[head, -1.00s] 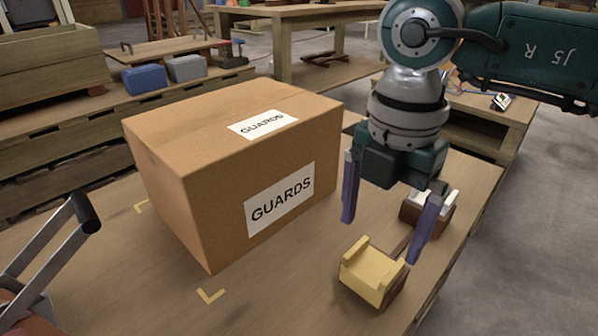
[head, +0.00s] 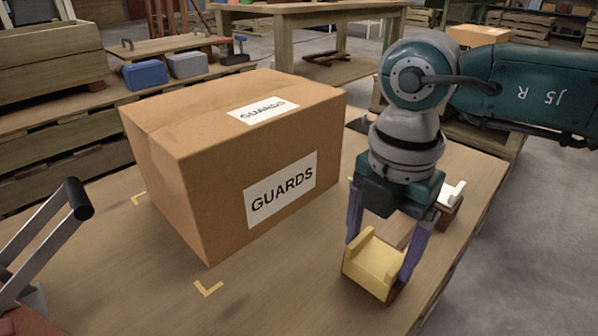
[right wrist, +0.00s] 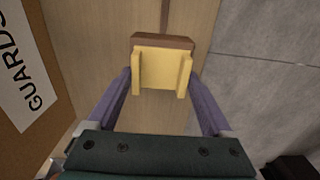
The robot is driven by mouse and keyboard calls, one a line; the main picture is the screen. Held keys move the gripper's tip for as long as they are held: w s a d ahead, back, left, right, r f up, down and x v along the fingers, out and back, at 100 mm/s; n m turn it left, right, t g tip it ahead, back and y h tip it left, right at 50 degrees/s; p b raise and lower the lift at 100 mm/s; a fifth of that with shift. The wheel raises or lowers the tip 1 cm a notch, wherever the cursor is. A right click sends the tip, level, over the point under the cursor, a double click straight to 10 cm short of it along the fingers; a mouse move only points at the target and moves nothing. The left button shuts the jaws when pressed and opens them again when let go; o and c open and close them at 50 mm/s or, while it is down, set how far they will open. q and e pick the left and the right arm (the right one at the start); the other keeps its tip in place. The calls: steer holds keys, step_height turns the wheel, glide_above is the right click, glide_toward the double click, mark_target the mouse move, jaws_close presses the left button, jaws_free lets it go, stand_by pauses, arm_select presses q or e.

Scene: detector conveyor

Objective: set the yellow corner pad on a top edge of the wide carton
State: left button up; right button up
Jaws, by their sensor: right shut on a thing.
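The yellow corner pad (head: 373,263) rests on a small brown block (head: 397,289) near the right front edge of the table. My right gripper (head: 381,258) is lowered over it, with one purple finger on each side, shut on the pad. In the right wrist view the pad (right wrist: 161,70) sits between the two fingertips, with the brown block (right wrist: 161,40) showing behind it. The wide carton (head: 228,205) stands upright on the table left of my right gripper, closed, with white GUARDS labels on its top and side. My left gripper is not in view.
A second brown block with a white piece (head: 452,194) stands behind my right gripper. Yellow corner marks (head: 208,289) lie on the table (head: 270,295) by the carton. A grey bar with a black grip (head: 78,199) stands at left. The carton's top is clear.

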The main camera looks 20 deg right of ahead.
steer(key=c, duration=0.5)
steer(key=shift+c, duration=0.2)
steer(key=shift+r, duration=0.15)
